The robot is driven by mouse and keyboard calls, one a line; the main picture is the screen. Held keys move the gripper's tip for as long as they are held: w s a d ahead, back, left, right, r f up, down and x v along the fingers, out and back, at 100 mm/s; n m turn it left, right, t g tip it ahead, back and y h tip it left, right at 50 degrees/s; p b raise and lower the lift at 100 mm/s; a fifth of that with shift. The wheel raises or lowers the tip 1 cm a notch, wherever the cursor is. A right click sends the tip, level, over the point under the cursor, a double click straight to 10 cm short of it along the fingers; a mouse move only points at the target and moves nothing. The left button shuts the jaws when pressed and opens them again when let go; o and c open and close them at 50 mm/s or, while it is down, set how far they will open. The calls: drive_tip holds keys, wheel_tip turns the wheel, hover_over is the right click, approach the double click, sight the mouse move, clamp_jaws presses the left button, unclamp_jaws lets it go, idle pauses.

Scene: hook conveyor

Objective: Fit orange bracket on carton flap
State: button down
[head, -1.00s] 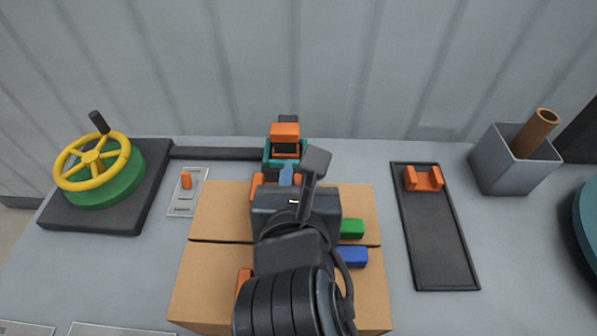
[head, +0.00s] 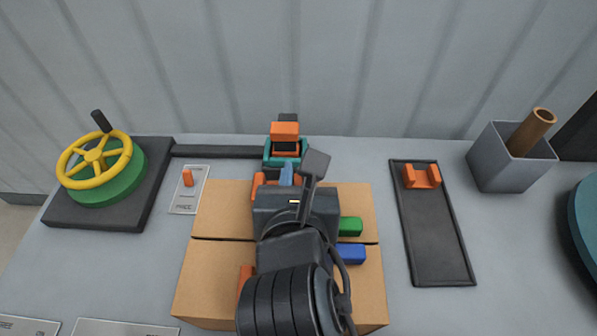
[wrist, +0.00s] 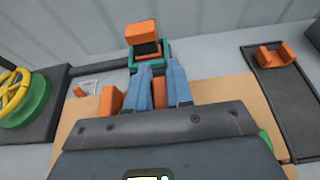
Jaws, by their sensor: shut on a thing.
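My gripper (wrist: 160,97) is shut on an orange bracket (wrist: 159,92) at the far edge of the carton. Part of the orange shows between the blue fingers, and another orange part stands just left of the left finger. In the head view the orange bracket (head: 258,183) is mostly hidden by my wrist. The brown carton (head: 215,215) lies under my arm, with a dark seam across its top. I cannot tell whether the held bracket touches a flap. A second orange bracket (head: 422,177) lies on a dark tray (head: 440,250) at the right.
A teal fixture (head: 270,157) with an orange block (head: 285,131) stands just beyond the carton. Green (head: 351,226) and blue (head: 350,254) pieces and an orange piece (head: 244,277) sit on the carton. A yellow handwheel (head: 94,160) is left; a grey bin (head: 495,165) is right.

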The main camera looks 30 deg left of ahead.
idle(0.4)
drive_tip(key=c, duration=0.9)
unclamp_jaws()
drive_tip(key=shift+c, duration=0.2)
drive_tip(key=shift+s, duration=0.1)
drive_tip(key=v, duration=0.7)
drive_tip(key=shift+s+d, duration=0.25)
